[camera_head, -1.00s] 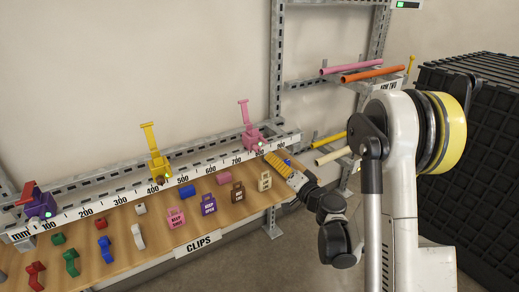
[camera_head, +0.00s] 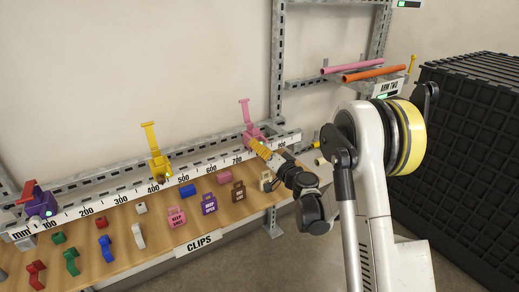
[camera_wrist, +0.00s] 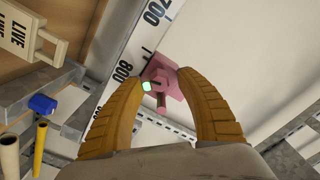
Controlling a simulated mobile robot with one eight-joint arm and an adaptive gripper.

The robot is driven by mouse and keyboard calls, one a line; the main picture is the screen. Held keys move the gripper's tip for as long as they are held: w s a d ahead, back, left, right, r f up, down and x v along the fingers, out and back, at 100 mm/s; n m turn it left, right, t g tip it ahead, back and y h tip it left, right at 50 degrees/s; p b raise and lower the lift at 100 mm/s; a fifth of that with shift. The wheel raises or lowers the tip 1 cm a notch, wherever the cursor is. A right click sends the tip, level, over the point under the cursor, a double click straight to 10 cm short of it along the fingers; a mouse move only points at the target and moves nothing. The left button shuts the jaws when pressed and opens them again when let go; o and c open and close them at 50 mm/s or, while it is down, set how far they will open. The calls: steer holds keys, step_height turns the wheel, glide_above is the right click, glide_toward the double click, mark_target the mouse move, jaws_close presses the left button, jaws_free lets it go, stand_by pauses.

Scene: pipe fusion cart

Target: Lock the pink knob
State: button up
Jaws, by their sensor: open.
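The pink knob (camera_head: 253,133) is a pink clamp with an upright pink lever, at the right end of the white ruler rail in the head view. In the wrist view the pink clamp (camera_wrist: 162,84) lies just beyond and between my fingertips, with a small green light on it. My gripper (camera_head: 256,145) has yellow ribbed fingers and is close in front of the clamp, open and empty. In the wrist view its fingers (camera_wrist: 165,85) stand apart on both sides of the clamp. I cannot tell whether they touch it.
The ruler rail (camera_head: 130,195) also bears a yellow clamp (camera_head: 159,167) and a purple clamp (camera_head: 40,205). Padlock-shaped tags and clips lie on the wooden shelf (camera_head: 150,215) in front. Pink and orange rods (camera_head: 375,75) rest at the upper right. A black crate (camera_head: 470,150) stands at right.

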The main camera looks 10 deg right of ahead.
steer(key=shift+c, duration=0.5)
jaws_close()
steer(key=shift+m, duration=0.9)
steer(key=shift+o, duration=0.5)
jaws_free()
